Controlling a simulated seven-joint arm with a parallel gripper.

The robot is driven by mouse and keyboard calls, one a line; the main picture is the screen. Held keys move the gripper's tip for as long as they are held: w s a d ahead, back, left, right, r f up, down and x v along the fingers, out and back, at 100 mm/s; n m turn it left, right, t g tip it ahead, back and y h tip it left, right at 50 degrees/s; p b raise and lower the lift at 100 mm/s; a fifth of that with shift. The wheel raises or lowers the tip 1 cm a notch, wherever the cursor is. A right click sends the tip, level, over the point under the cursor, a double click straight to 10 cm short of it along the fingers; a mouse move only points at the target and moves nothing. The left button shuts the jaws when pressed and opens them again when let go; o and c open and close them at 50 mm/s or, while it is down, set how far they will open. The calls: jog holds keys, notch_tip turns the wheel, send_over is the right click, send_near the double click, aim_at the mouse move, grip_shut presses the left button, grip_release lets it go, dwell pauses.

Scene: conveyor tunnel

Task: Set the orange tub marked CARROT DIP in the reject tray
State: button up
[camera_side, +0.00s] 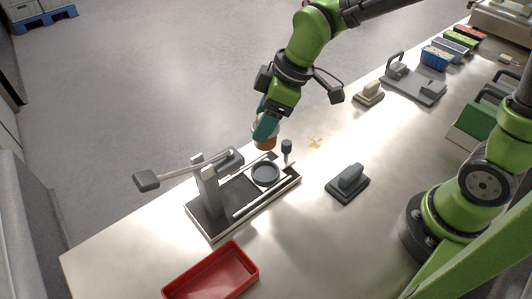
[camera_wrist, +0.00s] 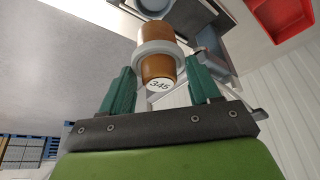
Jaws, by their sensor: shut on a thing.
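An orange-brown tub (camera_side: 265,144) hangs in my gripper (camera_side: 266,128), above the far side of the table. In the wrist view, the tub (camera_wrist: 157,68) sits between the two teal fingers of my gripper (camera_wrist: 160,70). A pale grey band goes around it, and its near end is white with dark marks like "345". The CARROT DIP name cannot be read in either view. My gripper is shut on the tub. A red tray (camera_side: 240,256), empty in the visible part, lies at the table's front edge; the wrist view also shows it (camera_wrist: 285,18) at upper right.
A dark press-like stand (camera_side: 208,190) with a long lever and a round ring seat (camera_side: 265,175) stands between the tub and the red tray. A black handled block (camera_side: 348,184) lies to its right. Several other tools and bins line the table's far right.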

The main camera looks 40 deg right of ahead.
jog(key=s+a+n, duration=0.1)
jog(key=s+a, duration=0.1)
jog(key=s+a+f+n, duration=0.1)
jog(key=s+a, duration=0.1)
jog(key=s, duration=0.1)
jog(key=s+a+f+n+g, duration=0.1)
jog(key=s+a, duration=0.1)
jog(key=s, duration=0.1)
jog(key=shift+s+a+y, duration=0.15)
jog(key=shift+a+y, duration=0.05)
jog(key=shift+y, duration=0.1)
jog(key=s+a+f+n+g, duration=0.1)
jog(key=s+a+f+n, duration=0.15)
jog(key=s, duration=0.35)
jog(key=s+a+f+n+g, duration=0.1)
jog(key=s+f+n, duration=0.15)
jog(key=s, duration=0.35)
jog(key=shift+n+y, duration=0.4)
jog(key=shift+n, duration=0.1)
jog(key=shift+w+a+f, duration=0.75)
jog(key=shift+w+a, duration=0.45)
jog(key=shift+a, duration=1.1)
jog(key=shift+w+a+f, duration=0.75)
jog(key=shift+w+a, duration=0.5)
jog(key=shift+a, duration=1.05)
jog(key=shift+w+a+f, duration=0.75)
jog(key=shift+w+a, duration=0.45)
jog(key=shift+a, duration=1.1)
jog(key=shift+f, duration=0.1)
